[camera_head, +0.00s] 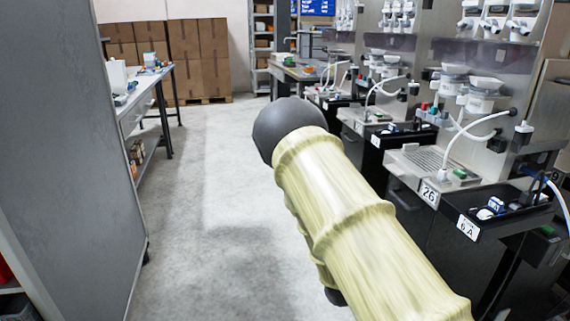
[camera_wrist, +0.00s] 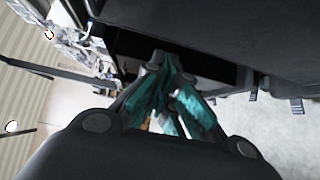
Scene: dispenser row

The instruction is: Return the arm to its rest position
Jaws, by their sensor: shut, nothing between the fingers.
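My arm, in a pale yellow ribbed sleeve, reaches from the lower right up to the middle of the head view and ends there in a dark rounded joint. My gripper does not show in the head view. In the wrist view my gripper (camera_wrist: 168,92) is shut, its teal-padded fingers close together with nothing held between them. It is near the dark underside of a workstation, and I cannot tell whether it touches anything.
Dispenser stations with a black tray (camera_head: 505,208) line the right, close to my arm. A grey panel (camera_head: 70,150) stands at left, with a work table (camera_head: 150,80) behind it. Cardboard boxes (camera_head: 185,55) are stacked at the back. The floor aisle (camera_head: 205,190) between is clear.

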